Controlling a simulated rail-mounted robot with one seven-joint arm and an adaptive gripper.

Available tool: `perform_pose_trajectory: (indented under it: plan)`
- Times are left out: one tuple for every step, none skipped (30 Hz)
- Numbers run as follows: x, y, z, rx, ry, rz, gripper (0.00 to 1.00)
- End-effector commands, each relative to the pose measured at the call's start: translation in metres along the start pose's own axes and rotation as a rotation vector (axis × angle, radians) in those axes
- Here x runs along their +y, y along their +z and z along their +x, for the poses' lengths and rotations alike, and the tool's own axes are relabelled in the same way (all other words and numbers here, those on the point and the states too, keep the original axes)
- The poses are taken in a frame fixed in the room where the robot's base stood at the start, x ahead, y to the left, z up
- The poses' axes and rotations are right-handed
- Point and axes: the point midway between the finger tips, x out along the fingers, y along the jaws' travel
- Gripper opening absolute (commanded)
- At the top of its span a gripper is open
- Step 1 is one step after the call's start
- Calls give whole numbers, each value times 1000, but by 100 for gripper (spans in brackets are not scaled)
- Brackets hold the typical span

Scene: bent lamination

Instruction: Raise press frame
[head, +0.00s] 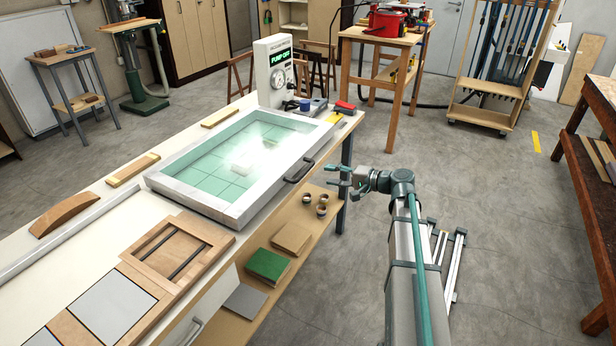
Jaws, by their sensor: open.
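The press frame (171,184) is a pale grey rectangular frame around a clear sheet, lying flat on the white workbench. A green gridded surface shows through the sheet. Its dark handle (299,171) is on the right side edge. My gripper (342,179) is open and empty, to the right of the handle and apart from it, with its fingers pointing left. The pump control box (272,70) stands behind the frame, with a gauge and a green display reading "PUMP OFF".
A curved wooden form (66,214) and wooden strips (133,169) lie left of the frame. A wooden slatted frame (178,252) is in front. A lower shelf (325,227) holds small cups and a green block (267,265). The floor right of the bench is mostly open.

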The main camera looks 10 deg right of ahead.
Motion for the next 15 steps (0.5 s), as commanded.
perform_pose_trajectory:
  plan:
    - [-1, 0, 4, -1, -3, 2, 41]
    - [-1, 0, 6, -1, -3, 3, 41]
    - [-1, 0, 11, -2, -2, 4, 41]
    - [-1, 0, 15, -3, -2, 3, 41]
    - [-1, 0, 19, -4, -1, 3, 41]
    - [-1, 0, 25, -3, -1, 3, 41]
    - [-1, 0, 30, -3, 0, 3, 41]
    - [-1, 0, 36, -4, 0, 3, 41]
    - [-1, 0, 43, -5, 0, 3, 41]
    - [-1, 0, 48, -4, 0, 3, 41]
    - [-1, 0, 54, -3, 1, 3, 41]
    - [-1, 0, 61, -4, 1, 2, 41]
    - [-1, 0, 66, -4, 1, 2, 41]
    - [-1, 0, 70, -3, 1, 2, 41]
    - [0, 0, 76, -3, 1, 3, 41]
